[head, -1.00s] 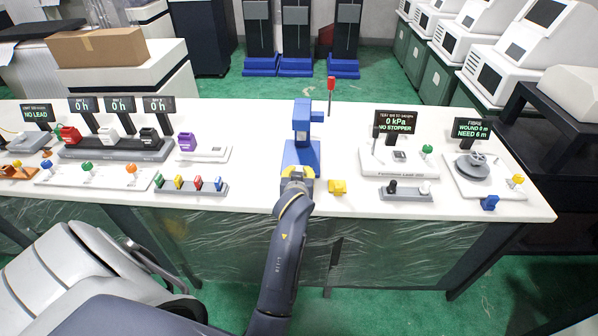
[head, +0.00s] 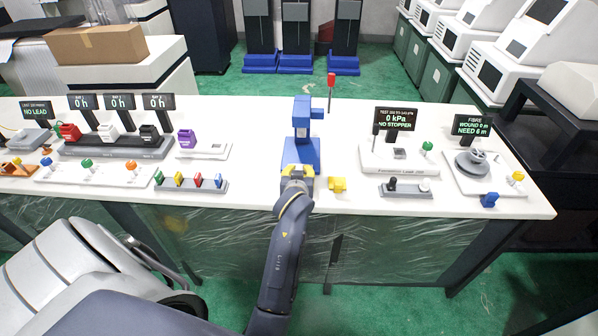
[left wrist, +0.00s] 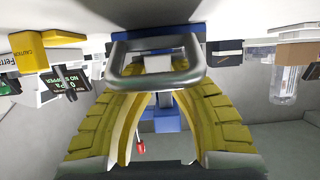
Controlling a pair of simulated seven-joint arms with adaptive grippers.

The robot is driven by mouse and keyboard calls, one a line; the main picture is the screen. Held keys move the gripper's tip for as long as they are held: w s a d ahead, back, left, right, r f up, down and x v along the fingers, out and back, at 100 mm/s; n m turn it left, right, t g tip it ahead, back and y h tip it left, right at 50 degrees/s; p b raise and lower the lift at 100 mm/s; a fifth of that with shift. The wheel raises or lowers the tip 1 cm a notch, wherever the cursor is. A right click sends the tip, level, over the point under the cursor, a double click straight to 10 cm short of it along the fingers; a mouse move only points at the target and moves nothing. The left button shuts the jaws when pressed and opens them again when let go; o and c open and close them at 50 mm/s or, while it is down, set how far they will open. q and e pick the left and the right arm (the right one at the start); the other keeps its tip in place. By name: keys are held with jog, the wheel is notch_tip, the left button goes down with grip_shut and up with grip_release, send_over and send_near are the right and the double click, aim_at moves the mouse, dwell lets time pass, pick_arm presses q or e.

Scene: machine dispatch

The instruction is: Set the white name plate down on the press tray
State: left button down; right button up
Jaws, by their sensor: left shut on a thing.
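The blue press (head: 301,150) stands at the middle of the white table, with a lever tipped by a red knob (head: 331,80). My left gripper (head: 296,178) is at the front of the press base, low over the table's front edge. In the left wrist view, its yellow fingers (left wrist: 160,93) are closed in around a small white piece (left wrist: 158,64), which seems to be the name plate. My right gripper is not in view.
A yellow caution block (head: 337,184) sits just right of the gripper. A rack of coloured pieces (head: 190,183) lies to the left. The pressure test station (head: 398,158) and fibre winder (head: 480,170) stand to the right. The table behind the press is mostly clear.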

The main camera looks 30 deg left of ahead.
pick_arm(q)
jog(key=shift+f, duration=0.15)
jog(key=c, duration=1.1)
grip_release()
jog(key=shift+c, duration=0.2)
